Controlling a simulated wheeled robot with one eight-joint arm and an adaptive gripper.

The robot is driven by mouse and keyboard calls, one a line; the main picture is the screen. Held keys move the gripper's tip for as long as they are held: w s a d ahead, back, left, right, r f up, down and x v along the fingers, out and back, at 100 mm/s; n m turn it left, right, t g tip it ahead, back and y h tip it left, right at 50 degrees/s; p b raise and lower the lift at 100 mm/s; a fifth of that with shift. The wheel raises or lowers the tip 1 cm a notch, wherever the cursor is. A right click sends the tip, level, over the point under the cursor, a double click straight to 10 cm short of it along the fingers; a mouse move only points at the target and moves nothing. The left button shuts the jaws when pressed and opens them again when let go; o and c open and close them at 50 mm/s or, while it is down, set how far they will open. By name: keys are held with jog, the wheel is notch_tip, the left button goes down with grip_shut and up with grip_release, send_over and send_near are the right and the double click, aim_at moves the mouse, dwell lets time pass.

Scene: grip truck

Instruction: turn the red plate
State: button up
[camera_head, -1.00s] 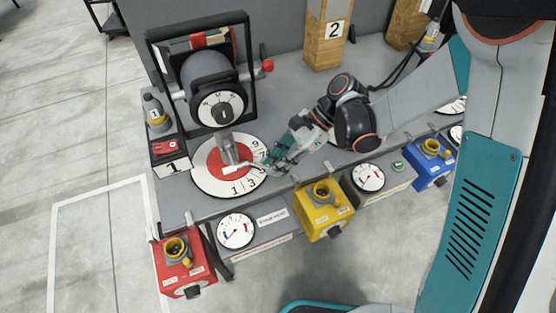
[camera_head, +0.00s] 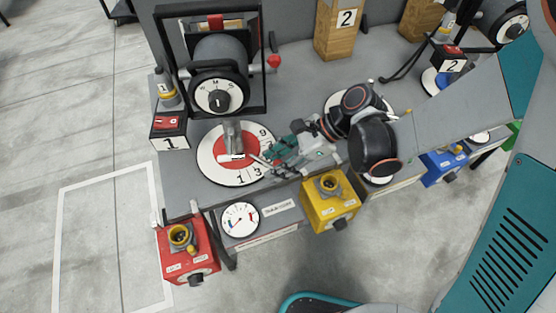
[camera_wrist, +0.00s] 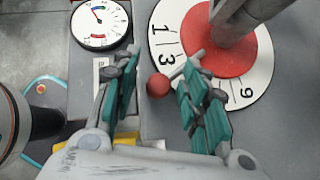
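The red plate (camera_head: 222,150) is a round disc in the middle of a white numbered dial (camera_head: 207,168) on the grey bench. A grey metal post (camera_head: 233,135) stands on it. The red plate also shows in the wrist view (camera_wrist: 212,62), partly covered by the post. My gripper (camera_head: 263,166) is at the dial's right front edge. In the wrist view its teal-padded fingers (camera_wrist: 160,64) are apart, the right one over the dial's rim. A red ball (camera_wrist: 158,85) with a short grey rod shows between the fingers; I cannot tell whether they touch it.
A black-framed drum (camera_head: 218,97) with a red knob (camera_head: 274,62) stands behind the dial. A box marked 1 (camera_head: 170,135) is to its left. In front are a gauge (camera_head: 240,220), a red socket box (camera_head: 188,255) and a yellow one (camera_head: 330,208). Wooden post 2 (camera_head: 335,30) stands behind.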

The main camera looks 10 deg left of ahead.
jog(key=shift+d+r, duration=0.1)
jog(key=v, duration=1.1)
jog(key=shift+w+d+r, duration=0.15)
jog(key=shift+d+r, duration=0.1)
